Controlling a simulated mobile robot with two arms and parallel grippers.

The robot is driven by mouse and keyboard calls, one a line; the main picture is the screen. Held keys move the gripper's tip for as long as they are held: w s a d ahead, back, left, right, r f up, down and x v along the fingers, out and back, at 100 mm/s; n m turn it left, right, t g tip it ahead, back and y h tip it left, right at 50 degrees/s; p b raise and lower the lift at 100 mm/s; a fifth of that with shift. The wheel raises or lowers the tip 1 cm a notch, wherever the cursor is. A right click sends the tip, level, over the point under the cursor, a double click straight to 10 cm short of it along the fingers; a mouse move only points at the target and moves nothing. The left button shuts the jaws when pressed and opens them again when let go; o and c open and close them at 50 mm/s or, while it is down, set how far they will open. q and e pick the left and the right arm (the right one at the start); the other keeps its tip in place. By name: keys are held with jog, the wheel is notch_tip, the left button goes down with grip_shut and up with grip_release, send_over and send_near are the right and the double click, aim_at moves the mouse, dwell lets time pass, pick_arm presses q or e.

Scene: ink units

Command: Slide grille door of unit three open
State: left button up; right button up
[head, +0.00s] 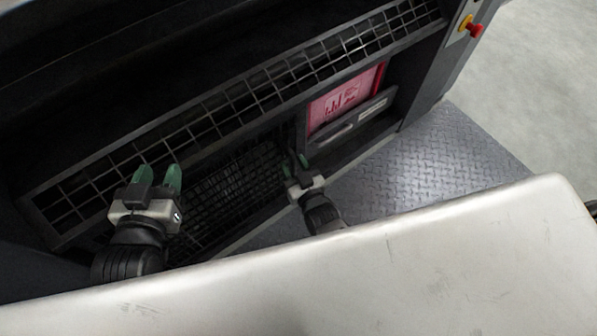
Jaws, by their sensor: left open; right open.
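A dark machine front fills the upper left of the head view. Low in it is a dark fine-mesh grille door (235,190), with a pink-red panel (345,97) showing to its right. My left gripper (158,175) is open, its green-tipped fingers in front of the left part of the grille area. My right gripper (296,160) is open at the right end of the fine mesh, near a dark upright edge. I cannot tell whether its fingers touch that edge. No unit number is readable.
A wider wire grille (250,92) runs along the machine above. A grey bar (350,127) lies below the pink panel. A tread-plate step (440,155) is in front. A red button (474,29) sits at the top right. A pale, rounded-edge surface (400,275) covers the foreground.

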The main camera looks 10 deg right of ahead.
jog(key=shift+s, duration=0.4)
pick_arm(q)
jog(key=s+a+f+g+y+p, duration=0.2)
jog(key=s+f+g, duration=0.3)
jog(key=f+g, duration=0.1)
jog(key=shift+s+a+g, duration=0.35)
jog(key=shift+g, duration=0.15)
pick_arm(e)
jog(key=s+d, duration=0.2)
jog(key=s, duration=0.7)
jog(key=shift+s, duration=0.35)
jog(key=shift+w, duration=0.1)
